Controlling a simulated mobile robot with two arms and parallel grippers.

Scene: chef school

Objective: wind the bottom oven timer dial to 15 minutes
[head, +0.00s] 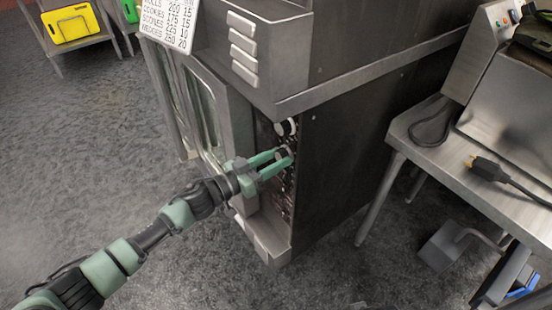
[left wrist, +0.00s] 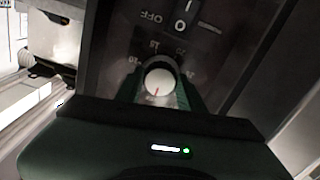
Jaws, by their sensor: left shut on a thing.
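The oven (head: 330,180) is a dark steel unit with a narrow control panel at its front right edge. My left gripper (head: 283,157) reaches in from the left and is shut on a dial of this panel. In the left wrist view the dial (left wrist: 159,80) has a white face with a short red mark pointing down and slightly left. Numbers ring it, partly hidden by the green fingers. Its exact setting cannot be read. A switch (left wrist: 182,22) marked OFF sits beyond it, its lettering upside down. Another white knob (head: 286,127) is above the gripped dial. My right gripper is not in view.
A printed sign (head: 168,22) hangs at the oven's upper left. A steel table (head: 450,170) with a cord and plug (head: 487,168) stands at right. A yellow item (head: 70,25) is on a far-left table. The grey floor at left is clear.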

